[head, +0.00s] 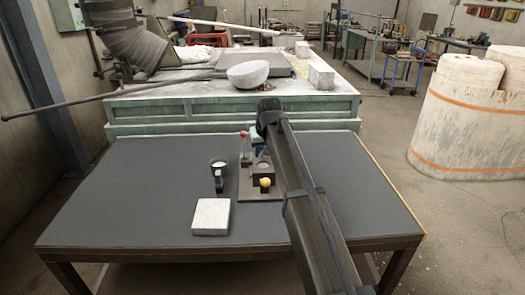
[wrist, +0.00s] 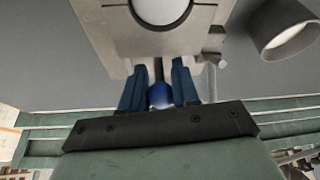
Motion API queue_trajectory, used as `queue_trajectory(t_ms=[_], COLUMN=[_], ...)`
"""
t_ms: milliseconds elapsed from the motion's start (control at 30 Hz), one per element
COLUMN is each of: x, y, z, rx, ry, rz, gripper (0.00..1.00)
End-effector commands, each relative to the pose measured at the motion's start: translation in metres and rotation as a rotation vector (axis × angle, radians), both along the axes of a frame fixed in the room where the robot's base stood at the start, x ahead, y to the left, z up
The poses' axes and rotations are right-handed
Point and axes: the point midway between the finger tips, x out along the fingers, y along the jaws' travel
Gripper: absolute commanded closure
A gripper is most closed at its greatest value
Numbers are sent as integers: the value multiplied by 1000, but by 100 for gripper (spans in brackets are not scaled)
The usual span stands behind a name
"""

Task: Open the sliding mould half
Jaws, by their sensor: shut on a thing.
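The mould (head: 262,168) is a grey metal block on a base plate on the dark table. It also shows at the top of the wrist view (wrist: 115,38), with a round pale opening (wrist: 162,8) cut by the upper edge. A thin seam runs to the sides of the opening. A dark rod with a blue ball knob (wrist: 160,96) sticks out from the mould's near side in the wrist view. My gripper (wrist: 160,88) has its blue fingers shut on that knob. In the head view my arm hides much of the mould and the gripper.
A small ladle (head: 218,172) with pale contents stands left of the mould. A grey cup-like vessel (wrist: 285,28) shows at upper right in the wrist view. A pale slab (head: 211,217) lies at the front. A red knob (head: 244,134) and yellow knob (head: 265,182) stand at the mould. The table's left is clear.

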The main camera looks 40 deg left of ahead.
Motion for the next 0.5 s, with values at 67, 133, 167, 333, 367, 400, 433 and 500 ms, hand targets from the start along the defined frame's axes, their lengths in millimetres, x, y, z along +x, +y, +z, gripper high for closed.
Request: queue_trajectory(t_ms=[67,133,167,333,367,400,433,500], x=[0,0,0,0,0,0,0,1], y=[0,0,0,0,0,0,0,1], z=[0,0,0,0,0,0,0,0], rx=[0,0,0,0,0,0,0,0], ry=[0,0,0,0,0,0,0,0], rz=[0,0,0,0,0,0,0,0], gripper=[91,98,100,100,100,100,100,100])
